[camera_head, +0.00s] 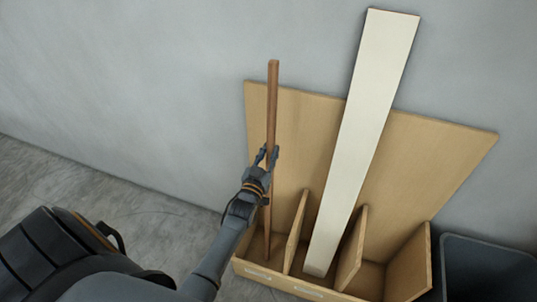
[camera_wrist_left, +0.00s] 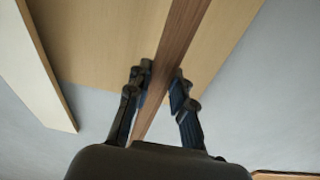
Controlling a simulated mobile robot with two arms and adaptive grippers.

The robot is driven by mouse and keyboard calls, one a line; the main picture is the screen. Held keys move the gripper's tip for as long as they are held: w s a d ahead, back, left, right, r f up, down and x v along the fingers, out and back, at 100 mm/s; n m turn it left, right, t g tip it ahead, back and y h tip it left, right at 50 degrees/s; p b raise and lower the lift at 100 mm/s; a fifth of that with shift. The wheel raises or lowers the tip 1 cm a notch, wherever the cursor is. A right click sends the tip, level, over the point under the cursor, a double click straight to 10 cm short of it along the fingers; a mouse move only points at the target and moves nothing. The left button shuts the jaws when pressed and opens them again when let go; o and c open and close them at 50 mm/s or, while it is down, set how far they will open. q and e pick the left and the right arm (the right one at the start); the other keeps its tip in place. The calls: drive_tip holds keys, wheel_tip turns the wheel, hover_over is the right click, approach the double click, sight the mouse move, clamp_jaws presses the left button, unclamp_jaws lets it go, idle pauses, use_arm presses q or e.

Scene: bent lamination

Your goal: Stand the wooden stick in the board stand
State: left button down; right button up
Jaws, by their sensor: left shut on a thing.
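The wooden stick (camera_head: 272,100) is brown, thin and nearly upright in the head view. It stands in front of the tan back panel of the board stand (camera_head: 430,150), above the left compartment. My left gripper (camera_head: 267,157) is shut on the stick around its middle. The stick also crosses the left wrist view (camera_wrist_left: 182,45) between the two fingers (camera_wrist_left: 160,82). The stick's lower part runs down into the left compartment, partly behind my wrist. I cannot tell whether its foot touches the floor of the stand. My right gripper is not in view.
A long cream board (camera_head: 365,120) leans in the middle compartment, between two dividers (camera_head: 297,235) (camera_head: 352,250). The right compartment looks empty. A dark grey bin (camera_head: 488,265) stands right of the stand. A grey wall (camera_head: 130,90) is behind. Bare floor (camera_head: 100,190) lies to the left.

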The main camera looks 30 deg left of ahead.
use_arm(q)
drive_tip(key=shift+r, duration=0.1)
drive_tip(key=c, duration=1.1)
unclamp_jaws()
drive_tip(key=shift+s, duration=0.15)
drive_tip(key=shift+s+d+f, duration=0.1)
drive_tip(key=shift+s+f, duration=0.1)
drive_tip(key=shift+s, duration=0.1)
drive_tip(key=v, duration=1.1)
drive_tip(key=shift+r, duration=0.1)
